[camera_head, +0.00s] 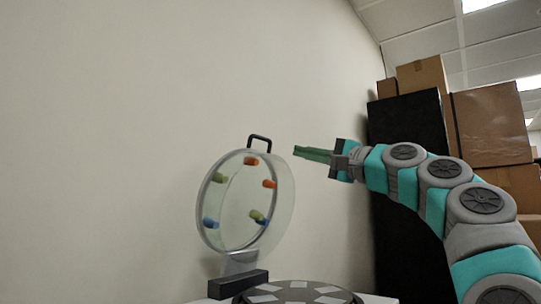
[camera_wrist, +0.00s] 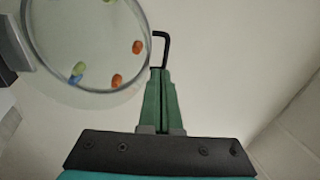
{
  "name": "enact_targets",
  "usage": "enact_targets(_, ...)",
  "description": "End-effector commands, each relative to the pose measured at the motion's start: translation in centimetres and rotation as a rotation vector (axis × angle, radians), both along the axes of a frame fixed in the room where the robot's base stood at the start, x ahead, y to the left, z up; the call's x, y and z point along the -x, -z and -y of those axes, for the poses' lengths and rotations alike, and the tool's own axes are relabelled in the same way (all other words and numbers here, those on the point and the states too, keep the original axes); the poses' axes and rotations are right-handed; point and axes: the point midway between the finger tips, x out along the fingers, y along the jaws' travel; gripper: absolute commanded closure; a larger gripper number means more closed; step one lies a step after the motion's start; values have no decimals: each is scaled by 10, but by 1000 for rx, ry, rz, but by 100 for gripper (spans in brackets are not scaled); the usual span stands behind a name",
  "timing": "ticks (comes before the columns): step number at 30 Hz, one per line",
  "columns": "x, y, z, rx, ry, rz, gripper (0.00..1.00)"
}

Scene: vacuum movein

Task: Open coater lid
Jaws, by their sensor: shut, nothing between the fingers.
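The clear round coater lid (camera_head: 287,205) stands upright, tilted slightly, on a black hinge block (camera_head: 238,284) at the back of the coater. Its black handle (camera_head: 260,137) is at the top. Several orange, green and blue pieces show on the lid. My gripper (camera_head: 297,151) points left, with its green fingers together and empty, to the right of the handle. In the wrist view the fingertips (camera_wrist: 160,70) appear close to the hooked end of the handle (camera_wrist: 164,34), and I cannot tell whether they touch. The lid (camera_wrist: 95,35) fills the upper left there.
The coater's dark round plate (camera_head: 300,291), with pale squares, lies below the lid at the bottom. A plain wall (camera_head: 110,120) stands behind. Cardboard boxes (camera_head: 490,120) and a black cabinet (camera_head: 408,125) stand at the right, behind my arm.

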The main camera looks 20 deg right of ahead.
Motion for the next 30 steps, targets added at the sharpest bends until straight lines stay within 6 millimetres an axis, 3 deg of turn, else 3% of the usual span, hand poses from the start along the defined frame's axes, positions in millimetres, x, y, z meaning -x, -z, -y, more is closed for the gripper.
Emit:
enact_targets(3, 5, 12, 14, -41, -52, 69, 100)
enact_targets(10, 5, 15, 23, -65, -76, 116, 100)
enact_targets(30, -46, -12, -7, -61, -74, 110, 100)
